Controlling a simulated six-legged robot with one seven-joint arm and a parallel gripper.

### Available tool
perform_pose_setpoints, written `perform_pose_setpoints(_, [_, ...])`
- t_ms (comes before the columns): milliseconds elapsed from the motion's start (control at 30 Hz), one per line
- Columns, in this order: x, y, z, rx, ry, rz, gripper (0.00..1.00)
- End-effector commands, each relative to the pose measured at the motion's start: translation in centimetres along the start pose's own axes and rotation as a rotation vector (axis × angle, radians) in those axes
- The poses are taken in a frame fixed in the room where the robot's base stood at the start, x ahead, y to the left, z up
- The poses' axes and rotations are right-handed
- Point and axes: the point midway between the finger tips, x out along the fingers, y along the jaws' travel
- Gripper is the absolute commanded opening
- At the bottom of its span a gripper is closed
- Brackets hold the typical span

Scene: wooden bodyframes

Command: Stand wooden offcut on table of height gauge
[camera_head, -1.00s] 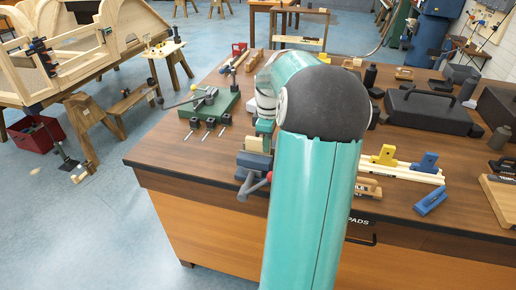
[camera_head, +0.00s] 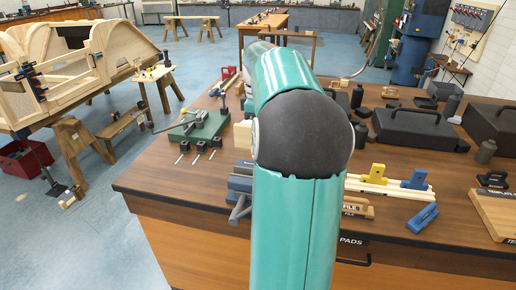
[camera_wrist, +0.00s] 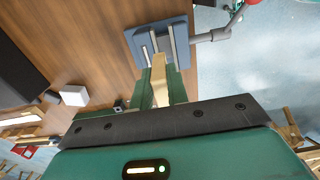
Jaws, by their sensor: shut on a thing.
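In the wrist view my gripper (camera_wrist: 160,84) has its green fingers shut on a narrow pale wooden offcut (camera_wrist: 160,92). The offcut lies between the fingers, and its end sticks out towards a blue-grey vise (camera_wrist: 137,46). I cannot tell whether it touches the vise. In the head view my own arm hides the gripper and the offcut. I cannot make out the height gauge with certainty. A green plate bearing a grey lever device (camera_head: 203,128) stands left of my arm on the workbench.
The vise (camera_head: 241,185) sits at the workbench's (camera_head: 150,180) front edge. A pale block (camera_head: 242,134) shows beside my arm. Several small black clamps stand before the green plate. Yellow and blue holders (camera_head: 378,172) and a black case (camera_head: 420,128) are on the right.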

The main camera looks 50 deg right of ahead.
Motion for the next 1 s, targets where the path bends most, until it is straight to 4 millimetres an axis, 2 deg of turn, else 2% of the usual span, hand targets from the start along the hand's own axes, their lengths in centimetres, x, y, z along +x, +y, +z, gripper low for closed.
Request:
perform_pose_setpoints(100, [-2.6, 0.0, -0.1, -0.001, 0.002, 0.003, 0.0])
perform_pose_setpoints(200, [-4.0, 0.0, -0.1, -0.001, 0.001, 0.001, 0.0])
perform_pose_setpoints(1000, [-10.1, 0.0, 0.0, -0.001, 0.0, 0.0, 0.0])
